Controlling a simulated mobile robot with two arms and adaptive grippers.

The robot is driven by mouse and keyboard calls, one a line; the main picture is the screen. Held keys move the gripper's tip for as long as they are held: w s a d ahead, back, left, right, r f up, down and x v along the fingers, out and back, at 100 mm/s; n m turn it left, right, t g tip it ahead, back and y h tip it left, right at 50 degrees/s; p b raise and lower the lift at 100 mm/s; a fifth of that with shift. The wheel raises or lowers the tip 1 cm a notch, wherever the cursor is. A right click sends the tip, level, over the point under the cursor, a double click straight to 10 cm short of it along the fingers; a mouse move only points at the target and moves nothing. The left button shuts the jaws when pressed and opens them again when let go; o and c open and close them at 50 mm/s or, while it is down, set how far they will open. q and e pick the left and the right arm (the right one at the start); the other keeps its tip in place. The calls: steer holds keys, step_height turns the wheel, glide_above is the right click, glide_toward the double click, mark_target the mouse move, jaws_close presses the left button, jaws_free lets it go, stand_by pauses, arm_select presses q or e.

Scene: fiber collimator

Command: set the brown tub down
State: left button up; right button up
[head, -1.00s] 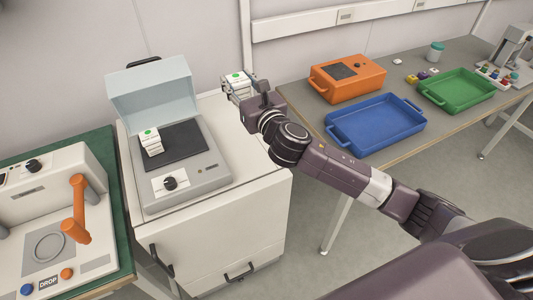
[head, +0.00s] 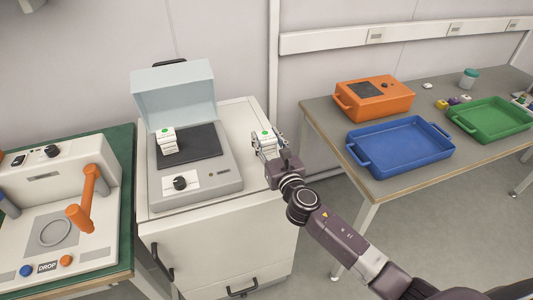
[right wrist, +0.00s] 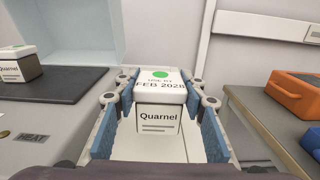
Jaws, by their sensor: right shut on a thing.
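The brown tub (head: 265,143) has a white lid with a green dot and a white "Quarnel" label. It is upright between the fingers of my right gripper (head: 268,143), which is shut on it. It also shows in the right wrist view (right wrist: 158,117), with blue finger pads at both sides. The tub is over the right part of the white cabinet top (head: 250,112), right of the grey hot-plate device. I cannot tell whether its base touches the top. My left gripper is not in view.
A similar tub (head: 166,146) stands on the dark plate (head: 195,148) of the grey device (head: 215,183), under its raised pale lid (head: 172,92). A machine with an orange lever (head: 85,205) is at left. An orange case (head: 385,103) and blue tray (head: 400,147) are on the right table.

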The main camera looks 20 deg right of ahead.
mark_target(269, 154)
steer(key=shift+f+b, duration=1.1)
steer(key=shift+f, duration=1.15)
steer(key=shift+f, duration=0.15)
steer(key=o, duration=1.2)
steer(key=shift+o, duration=0.2)
steer(key=shift+r, duration=0.3)
steer(key=s, duration=1.2)
steer(key=shift+d+f+b, duration=0.1)
steer(key=shift+d+b, duration=0.15)
steer(key=shift+b, duration=0.05)
